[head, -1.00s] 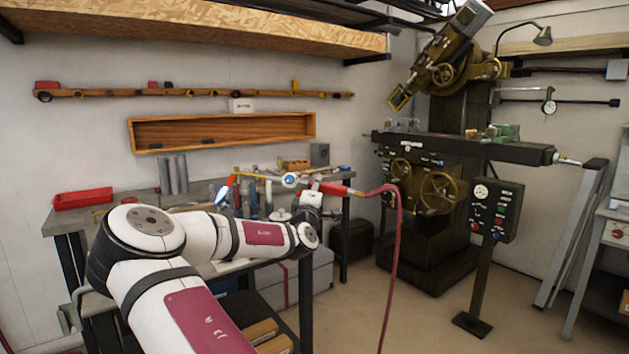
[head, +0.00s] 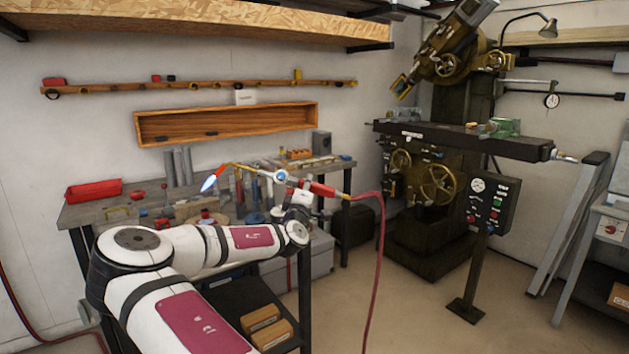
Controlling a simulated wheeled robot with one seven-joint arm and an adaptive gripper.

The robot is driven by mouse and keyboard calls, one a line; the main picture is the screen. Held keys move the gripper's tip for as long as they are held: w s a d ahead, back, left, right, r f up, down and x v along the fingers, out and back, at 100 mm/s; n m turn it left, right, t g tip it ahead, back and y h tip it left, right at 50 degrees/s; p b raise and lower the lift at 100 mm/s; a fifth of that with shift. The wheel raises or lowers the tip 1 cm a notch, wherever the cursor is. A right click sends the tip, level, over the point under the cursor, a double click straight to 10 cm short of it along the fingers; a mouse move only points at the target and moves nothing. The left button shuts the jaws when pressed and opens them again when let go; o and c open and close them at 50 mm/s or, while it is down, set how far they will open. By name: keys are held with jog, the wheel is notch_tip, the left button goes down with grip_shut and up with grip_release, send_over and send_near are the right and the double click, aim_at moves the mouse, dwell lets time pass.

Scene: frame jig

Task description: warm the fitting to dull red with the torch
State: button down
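The torch (head: 322,189) has a red handle, a brass neck and a dark red hose hanging from its right end. My gripper (head: 290,184) appears closed around the torch body; its fingers are small and partly hidden. A blue-white flame (head: 208,184), with orange at its root, points down and left from the neck's tip, above the bench. A small round piece with a reddish-orange spot (head: 206,214) lies on the bench below the flame. I cannot tell whether it is the fitting, or whether the red is heat. The flame appears apart from it.
The workbench (head: 90,213) holds a red tray (head: 94,190), grey cylinders and several small tools. A wooden wall shelf (head: 225,123) hangs behind. The milling machine (head: 445,140) and its control pedestal (head: 489,203) stand right. Floor between bench and pedestal is clear except for the hose.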

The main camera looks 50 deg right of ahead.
aim_at(299, 181)
jog(key=shift+w+a+r+m+t+y+p, duration=0.15)
jog(key=shift+a+r+y+p, duration=0.2)
jog(key=shift+p, duration=0.45)
jog(key=shift+w+a+r+m+t+y+p, duration=0.1)
jog(key=shift+a+r+m+p, duration=0.1)
jog(key=shift+a+r+p, duration=0.45)
jog(key=shift+w+a+r+m+t+y+p, duration=0.15)
jog(key=shift+a+y+p, duration=0.15)
jog(key=shift+p, duration=0.65)
jog(key=w+a+r+m+t+y+p, duration=0.2)
jog(key=a+y+p, duration=0.3)
jog(key=p, duration=0.3)
jog(key=w+a+r+m+t+y+p, duration=0.1)
jog(key=a+r+m+t+y+p, duration=0.2)
jog(key=p, duration=0.6)
jog(key=shift+w+a+r+t+y, duration=0.4)
jog(key=shift+a+t+y, duration=0.3)
jog(key=shift+a+y, duration=0.85)
